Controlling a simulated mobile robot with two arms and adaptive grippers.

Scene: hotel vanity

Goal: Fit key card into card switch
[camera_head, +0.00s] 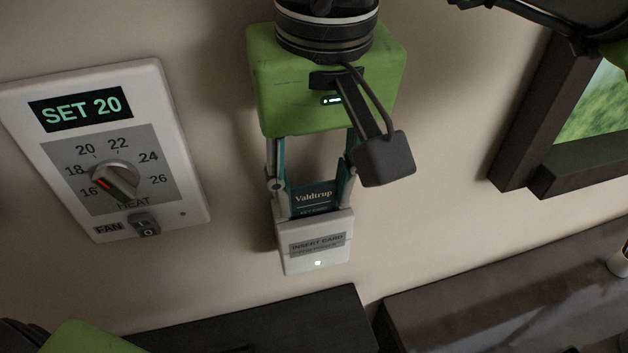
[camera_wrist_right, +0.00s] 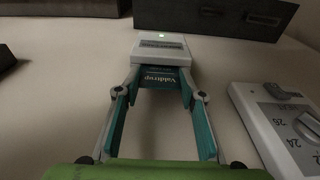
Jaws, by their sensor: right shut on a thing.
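The card switch (camera_head: 316,246) is a small white wall box with an "INSERT CARD" label and a lit green light. It also shows in the right wrist view (camera_wrist_right: 160,48). The teal key card (camera_head: 313,198), marked "Valdtrup", stands upright at the top of the switch, its lower end hidden in or behind the switch's edge. My right gripper (camera_head: 312,190) is shut on the card, with its fingers on both sides close to the switch's top. The card also shows in the right wrist view (camera_wrist_right: 161,80). A green part of my left arm (camera_head: 92,338) shows at the lower left; its fingers are out of view.
A white thermostat panel (camera_head: 158,182) reading "SET 20" with a dial and fan switch is on the wall to the left. A dark framed picture (camera_head: 522,150) hangs at the right. Dark ledges (camera_head: 480,310) lie below the switch.

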